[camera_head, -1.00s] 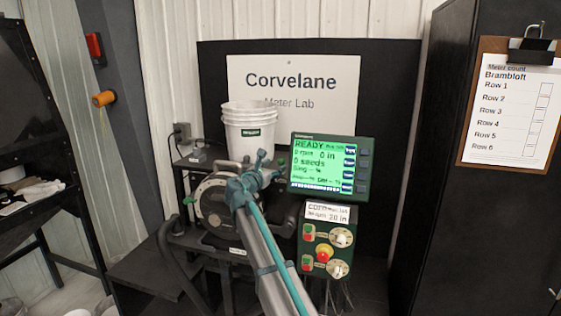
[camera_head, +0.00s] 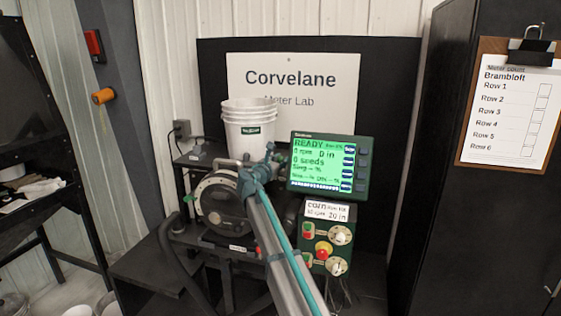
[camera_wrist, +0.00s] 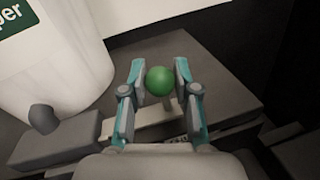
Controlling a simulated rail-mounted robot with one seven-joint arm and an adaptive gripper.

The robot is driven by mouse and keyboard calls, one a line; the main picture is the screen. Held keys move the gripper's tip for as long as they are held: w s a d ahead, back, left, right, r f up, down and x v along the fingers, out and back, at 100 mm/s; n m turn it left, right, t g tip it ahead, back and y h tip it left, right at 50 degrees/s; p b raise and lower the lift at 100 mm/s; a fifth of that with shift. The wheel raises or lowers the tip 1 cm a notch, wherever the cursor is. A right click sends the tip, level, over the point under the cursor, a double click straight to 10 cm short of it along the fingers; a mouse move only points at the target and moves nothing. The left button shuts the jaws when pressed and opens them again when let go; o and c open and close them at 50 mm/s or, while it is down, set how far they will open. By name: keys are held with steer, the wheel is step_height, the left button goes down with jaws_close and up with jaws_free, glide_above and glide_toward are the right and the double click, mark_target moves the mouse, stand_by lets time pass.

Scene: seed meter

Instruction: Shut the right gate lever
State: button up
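A green ball knob (camera_wrist: 160,81) on a short pale stem shows in the wrist view, between the two fingers of my gripper (camera_wrist: 159,68). The fingers are spread, with a small gap visible on each side of the knob. In the head view my gripper (camera_head: 268,160) is at the upper right of the round grey seed meter (camera_head: 218,200), just left of the display. My gripper and arm hide the right lever there. Another small green knob (camera_head: 187,198) shows at the meter's left side.
A stack of white buckets (camera_head: 249,130) stands behind the meter, and a white bucket (camera_wrist: 55,60) fills the wrist view's upper left. The green-lit display (camera_head: 322,163) and the button box (camera_head: 327,245) stand close to my arm's right.

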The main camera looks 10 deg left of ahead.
jaws_close()
steer(key=shift+w+a, duration=0.15)
steer(key=shift+a, duration=0.45)
steer(key=shift+w+a, duration=0.15)
steer(key=shift+a, duration=0.8)
steer(key=shift+d, duration=0.15)
steer(key=o, duration=0.7)
jaws_free()
steer(key=shift+o, duration=0.2)
steer(key=shift+s+d, duration=0.1)
steer(key=v, duration=1.2)
